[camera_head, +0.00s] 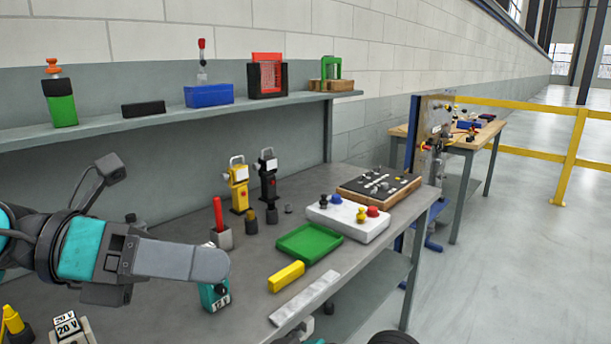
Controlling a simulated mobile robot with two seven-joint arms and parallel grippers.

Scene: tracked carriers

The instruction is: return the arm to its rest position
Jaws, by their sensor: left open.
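My left arm comes in from the left, with teal and dark grey wrist parts. My left gripper (205,264) is over the left part of the grey workbench (250,320); its grey finger points right. It is open, and I see nothing held in it. A teal battery block (216,299) marked 12 V stands on the bench just below the fingertip in the picture, its top partly hidden by the finger. I cannot tell whether they touch.
A green tray (309,243), yellow block (286,277) and grey bar (304,299) lie to the right. A red-handled tool in a holder (221,237) stands behind the gripper. 20 V batteries (72,331) are at the bottom left. A loaded shelf (170,116) runs above the bench.

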